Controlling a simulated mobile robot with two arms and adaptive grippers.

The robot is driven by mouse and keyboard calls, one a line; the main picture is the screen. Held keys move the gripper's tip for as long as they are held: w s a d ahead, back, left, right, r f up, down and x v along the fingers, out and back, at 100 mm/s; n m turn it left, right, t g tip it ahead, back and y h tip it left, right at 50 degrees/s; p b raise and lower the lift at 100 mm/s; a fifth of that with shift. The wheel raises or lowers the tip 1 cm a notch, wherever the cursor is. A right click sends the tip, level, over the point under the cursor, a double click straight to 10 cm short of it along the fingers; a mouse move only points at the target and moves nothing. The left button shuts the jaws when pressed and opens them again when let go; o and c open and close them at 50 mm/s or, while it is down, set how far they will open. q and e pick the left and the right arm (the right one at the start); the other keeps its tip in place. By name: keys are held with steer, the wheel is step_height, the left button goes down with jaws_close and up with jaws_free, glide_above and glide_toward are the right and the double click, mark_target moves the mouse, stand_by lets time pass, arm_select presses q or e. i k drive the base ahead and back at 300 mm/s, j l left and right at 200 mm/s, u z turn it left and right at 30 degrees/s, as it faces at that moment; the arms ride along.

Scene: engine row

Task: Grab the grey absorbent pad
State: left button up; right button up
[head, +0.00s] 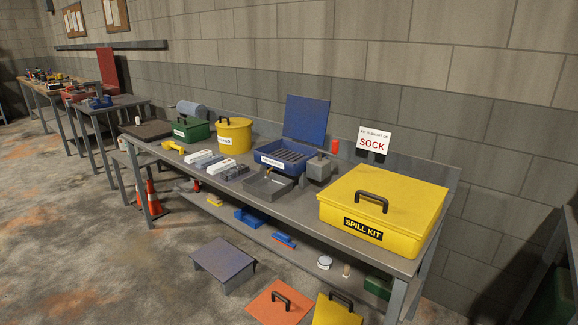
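I cannot tell for certain which thing is the grey absorbent pad. Small grey slabs (235,172) lie near the front edge of the long grey workbench (300,210), beside white packs (205,157). A dark flat slab (147,130) lies at the bench's far left end, and a grey-blue roll (192,110) is behind it. A large yellow box labelled SPILL KIT (405,195), with a dark handle and its lid shut, stands at the right end; its inside is hidden. Neither of my grippers is in view.
A grey metal tray (268,186), an open blue case (280,155), a yellow tub (234,135) and a green box (193,130) stand on the bench. A SOCK sign (373,143) is behind. A low grey-topped stand (223,262) and an orange lid (280,303) are in front.

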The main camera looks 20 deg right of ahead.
mark_target(234, 172)
steer(key=i+j, duration=0.15)
steer(key=i, duration=0.35)
steer(key=i+j, duration=0.15)
steer(key=i, duration=0.35)
